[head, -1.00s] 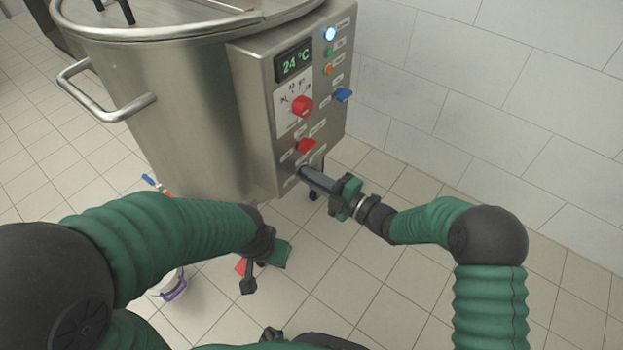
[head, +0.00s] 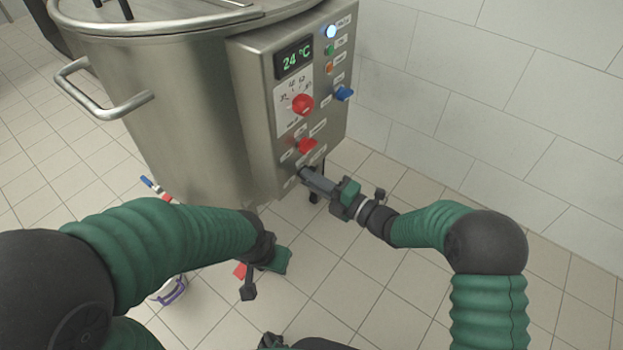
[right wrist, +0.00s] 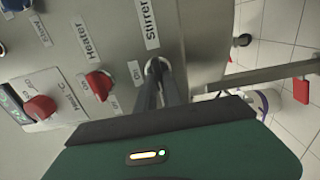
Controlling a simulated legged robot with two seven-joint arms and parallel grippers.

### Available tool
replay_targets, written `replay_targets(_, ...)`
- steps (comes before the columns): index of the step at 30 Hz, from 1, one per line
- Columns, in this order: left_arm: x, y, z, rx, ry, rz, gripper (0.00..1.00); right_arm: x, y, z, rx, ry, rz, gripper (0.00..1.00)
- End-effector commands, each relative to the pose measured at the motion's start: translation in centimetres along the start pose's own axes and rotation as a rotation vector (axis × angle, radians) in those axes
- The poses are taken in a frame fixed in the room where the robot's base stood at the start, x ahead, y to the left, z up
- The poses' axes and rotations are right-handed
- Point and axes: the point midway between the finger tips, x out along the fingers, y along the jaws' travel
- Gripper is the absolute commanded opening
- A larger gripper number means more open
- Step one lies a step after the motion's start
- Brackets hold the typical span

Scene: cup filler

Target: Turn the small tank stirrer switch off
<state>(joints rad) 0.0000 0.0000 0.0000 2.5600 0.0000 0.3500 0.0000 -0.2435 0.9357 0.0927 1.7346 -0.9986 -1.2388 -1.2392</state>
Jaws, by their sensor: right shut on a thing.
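The steel tank (head: 190,110) carries a control panel (head: 255,110) on its right side. The stirrer switch (right wrist: 154,66) is at the bottom of the panel, under the "Stirrer" label (right wrist: 149,24). My right gripper (head: 304,174) points at the panel's lower end. Its two dark fingers are shut around the switch in the right wrist view (right wrist: 161,75). They cover most of the switch, so I cannot read its position. An "On" label (right wrist: 135,71) sits beside it. My left gripper (head: 262,262) hangs below the tank, and its jaws are unclear.
A red heater switch (head: 306,145), a red temperature knob (head: 302,104) and a blue knob (head: 343,93) sit higher on the panel. The display (head: 293,59) reads 24 °C. A white bucket (head: 170,292) stands on the floor at left. Open floor lies right, before the tiled wall (head: 480,90).

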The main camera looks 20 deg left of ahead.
Motion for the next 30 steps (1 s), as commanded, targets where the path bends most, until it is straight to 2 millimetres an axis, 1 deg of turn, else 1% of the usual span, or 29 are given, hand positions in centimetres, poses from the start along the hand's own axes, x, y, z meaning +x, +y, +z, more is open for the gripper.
replay_targets(1, 0.1, 0.0, 0.0, 0.0, 0.0, 0.0, 0.36, -0.1, -0.7, -0.4, 0.004, 0.007, -0.013, 0.0)
replay_targets(2, 0.1, 0.0, 0.0, 0.0, 0.0, 0.0, 0.36, -0.1, -0.7, -0.4, 0.005, 0.007, -0.013, 0.0)
replay_targets(3, 0.1, 0.0, 0.0, 0.0, 0.0, 0.0, 0.36, -0.1, -0.7, -0.4, 0.005, 0.008, -0.013, 0.14)
replay_targets(7, 0.1, 0.0, 0.0, 0.0, 0.0, 0.0, 0.36, -0.1, -0.6, -0.3, 0.005, 0.006, -0.011, 0.31)
replay_targets(8, 0.1, 0.0, 0.0, 0.0, 0.0, 0.0, 0.36, -0.1, -0.5, -0.3, 0.004, 0.006, -0.01, 0.33)
replay_targets(16, 0.0, 0.0, 0.0, 0.0, 0.0, 0.0, 0.36, -0.1, -0.2, -0.2, 0.002, 0.003, -0.005, 0.33)
replay_targets(19, -0.5, 0.0, -0.1, 0.0, 0.0, 0.0, 0.36, -0.7, -0.1, -0.1, 0.003, 0.002, -0.006, 0.33)
replay_targets(20, -0.7, 0.0, -0.2, 0.0, 0.0, 0.0, 0.36, -1.1, 0.0, -0.1, 0.004, 0.002, -0.006, 0.33)
replay_targets(23, -1.9, 0.0, -0.4, 0.0, 0.0, 0.0, 0.36, -3.3, 0.3, 0.0, 0.005, -0.002, -0.007, 0.33)
replay_targets(30, -4.7, 0.0, -1.1, 0.0, 0.0, 0.0, 0.36, -10.4, 0.2, 0.0, 0.007, -0.002, -0.009, 0.33)
